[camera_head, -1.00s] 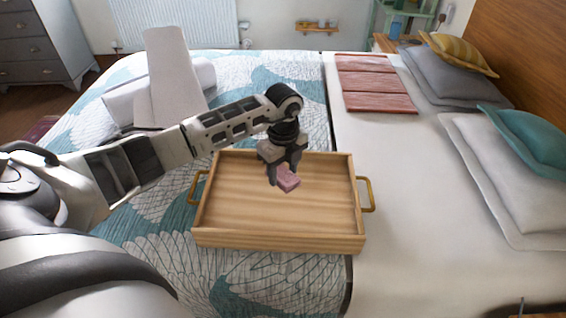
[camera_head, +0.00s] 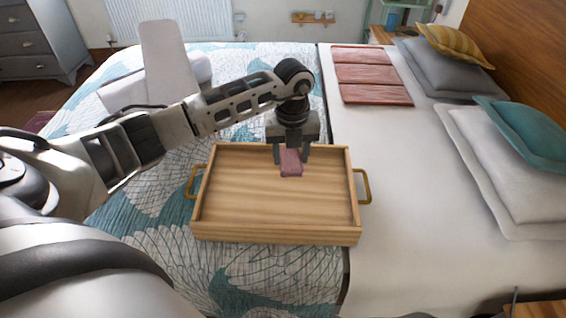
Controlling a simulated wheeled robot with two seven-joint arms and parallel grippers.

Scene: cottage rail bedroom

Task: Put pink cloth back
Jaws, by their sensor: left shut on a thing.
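A small folded pink cloth (camera_head: 290,164) is held between the fingers of my left gripper (camera_head: 291,158). The gripper points down and is shut on it. The cloth hangs over the back right part of a wooden tray (camera_head: 275,233) with brass handles. Whether the cloth touches the tray floor I cannot tell. The tray lies on the bed and is otherwise empty. My right gripper is not in view.
Brown-red slatted panels (camera_head: 371,75) lie on the white sheet behind the tray. Pillows, including a teal one (camera_head: 528,135) and a yellow one (camera_head: 455,46), are at the right. The white sheet right of the tray is clear.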

